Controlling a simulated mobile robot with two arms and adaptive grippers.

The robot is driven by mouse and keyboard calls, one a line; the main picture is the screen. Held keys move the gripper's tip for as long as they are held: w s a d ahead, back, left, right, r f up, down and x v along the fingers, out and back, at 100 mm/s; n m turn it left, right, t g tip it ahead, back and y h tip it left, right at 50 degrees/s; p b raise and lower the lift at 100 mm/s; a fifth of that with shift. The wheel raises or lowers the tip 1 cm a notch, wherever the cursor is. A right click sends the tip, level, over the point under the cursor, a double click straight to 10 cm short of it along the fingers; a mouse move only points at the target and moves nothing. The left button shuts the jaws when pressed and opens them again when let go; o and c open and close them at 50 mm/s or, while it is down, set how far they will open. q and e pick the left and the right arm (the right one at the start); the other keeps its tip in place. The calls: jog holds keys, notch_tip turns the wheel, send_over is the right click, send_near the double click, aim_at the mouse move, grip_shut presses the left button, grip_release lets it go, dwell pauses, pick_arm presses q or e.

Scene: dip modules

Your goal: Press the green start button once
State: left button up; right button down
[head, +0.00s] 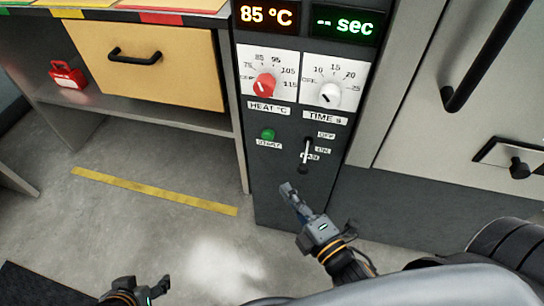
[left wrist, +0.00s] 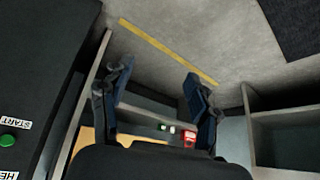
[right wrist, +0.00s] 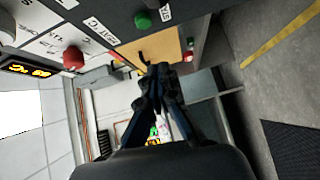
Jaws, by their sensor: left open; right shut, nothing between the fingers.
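The green start button (head: 268,134) sits on the dark control panel (head: 270,185), above its START label and below the red heat knob (head: 264,86). It also shows in the left wrist view (left wrist: 7,140) at the left edge and in the right wrist view (right wrist: 143,20) at the top. My right gripper (head: 286,188) is shut and empty, in front of the panel's lower part, below and right of the button in the head view. In the right wrist view its fingertips (right wrist: 160,72) appear apart from the button. My left gripper (head: 155,288) is open and empty, low at the left over the floor.
A white time knob (head: 329,95) and a slider switch (head: 306,153) are beside the button. The displays (head: 266,15) read 85 °C and -- sec. A drawer (head: 150,65) and a red object (head: 67,75) are at left. A handled cabinet (head: 440,110) stands at right.

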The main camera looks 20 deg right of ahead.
pick_arm(q)
jog(key=shift+s+r, duration=0.15)
jog(key=shift+r, duration=0.3)
pick_arm(e)
jog(key=shift+r, duration=0.65)
jog(key=b, duration=0.2)
send_near(262, 137)
jog(key=w+a, duration=0.2)
jog(key=a, duration=0.1)
pick_arm(q)
jog(key=w+d+r+t+h, duration=0.1)
jog(key=w+d+r+t, duration=0.2)
jog(key=w+r+t, duration=0.2)
jog(key=shift+w+r+t, duration=0.3)
jog(key=shift+w, duration=1.4)
pick_arm(e)
jog(key=shift+w+d+f, duration=0.1)
jog(key=shift+w+d, duration=0.4)
jog(key=shift+w, duration=0.4)
jog(key=shift+w+d+f, duration=0.1)
jog(key=shift+w+d, duration=0.4)
jog(key=shift+w, duration=0.35)
